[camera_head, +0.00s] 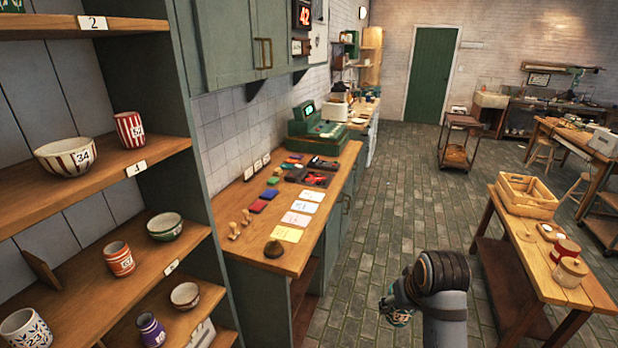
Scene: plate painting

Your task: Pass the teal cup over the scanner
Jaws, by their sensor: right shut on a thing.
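My right gripper (390,303) is low in the middle right of the head view, over the floor between the counter and the wooden table. It is shut on a small teal and white patterned thing, which looks like the teal cup (399,319). My wrist and gripper hide most of it. My left gripper is not in view. I cannot pick out the scanner for certain. A green till-like machine (312,132) with a lit screen stands on the counter, with a dark device with red parts (311,178) in front of it.
The shelf unit (110,185) at the left holds several painted bowls and cups. The counter (300,252) carries coloured pads, paper cards, stamps and a dark round object. The table (540,255) at the right holds a wooden crate (527,196) and jars. The brick floor between is clear.

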